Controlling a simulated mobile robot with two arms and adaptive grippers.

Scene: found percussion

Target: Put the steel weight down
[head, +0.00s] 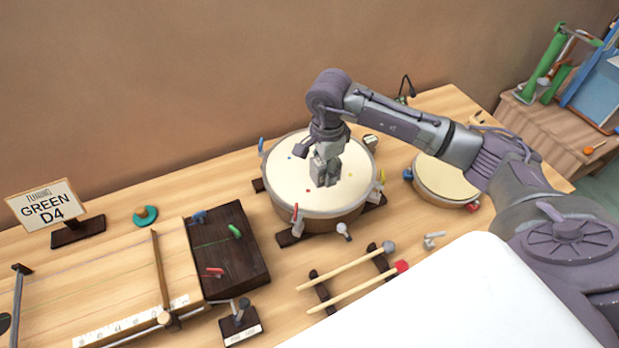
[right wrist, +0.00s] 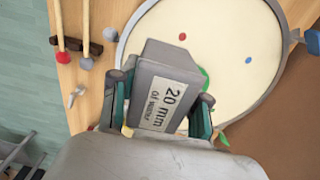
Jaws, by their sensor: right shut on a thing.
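The steel weight (right wrist: 166,75) is a grey block with a printed label reading "20 mm". My right gripper (right wrist: 160,108) is shut on it, with a finger on each side. In the head view the grey weight (head: 325,172) is below my right gripper (head: 325,152), over the large round drum (head: 292,182). I cannot tell whether its underside touches the drumhead. The pale drumhead (right wrist: 205,30) has small coloured dots; a green one is partly hidden behind the weight. My left gripper is not in view.
A second drum (head: 440,180) stands to the right. Two mallets (head: 345,283) lie on dark rests in front. A stringed board (head: 130,280) and a "GREEN D4" sign (head: 45,208) are at left. Coloured tuning pegs and clamps stick out around the large drum's rim.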

